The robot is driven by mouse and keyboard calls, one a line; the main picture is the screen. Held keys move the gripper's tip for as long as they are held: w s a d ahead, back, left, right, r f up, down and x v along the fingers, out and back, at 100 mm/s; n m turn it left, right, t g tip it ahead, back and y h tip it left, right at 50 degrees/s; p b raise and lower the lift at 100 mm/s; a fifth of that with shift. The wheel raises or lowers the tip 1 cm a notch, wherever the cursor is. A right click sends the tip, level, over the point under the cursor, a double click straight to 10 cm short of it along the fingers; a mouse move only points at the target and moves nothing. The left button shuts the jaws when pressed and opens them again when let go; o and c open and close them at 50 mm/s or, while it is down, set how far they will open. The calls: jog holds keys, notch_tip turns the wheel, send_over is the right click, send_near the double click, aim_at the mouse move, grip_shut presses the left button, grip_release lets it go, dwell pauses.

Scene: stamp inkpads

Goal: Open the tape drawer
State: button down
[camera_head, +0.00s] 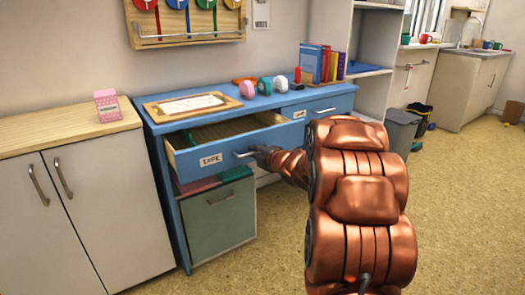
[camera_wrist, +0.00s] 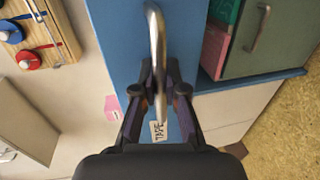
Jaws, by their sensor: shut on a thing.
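The tape drawer (camera_head: 222,150) is the left drawer of the blue desk and carries a white label reading TAPE. It is pulled partly out, and its wooden inside shows. Its metal handle (camera_head: 245,154) is on the front, to the right of the label. My gripper (camera_head: 265,154) is at that handle, reached by my copper arm from the right. In the wrist view my gripper (camera_wrist: 160,75) is shut with its fingers on the handle (camera_wrist: 157,45). The TAPE label (camera_wrist: 158,131) shows between the fingers. What lies in the drawer is hard to make out.
On the desk (camera_head: 150,112) are a framed paper (camera_head: 186,104), several tape rolls (camera_head: 265,86) and books (camera_head: 320,64). A second drawer (camera_head: 322,106) on the right is shut. A green cabinet (camera_head: 222,215) stands under the desk. Open floor (camera_head: 265,265) lies in front.

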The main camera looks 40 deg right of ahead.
jog(key=shift+s+a, duration=0.1)
jog(key=shift+s, duration=0.1)
jog(key=c, duration=1.2)
grip_release()
jog(key=shift+s, duration=0.1)
jog(key=v, duration=1.1)
jog(key=shift+s, duration=0.35)
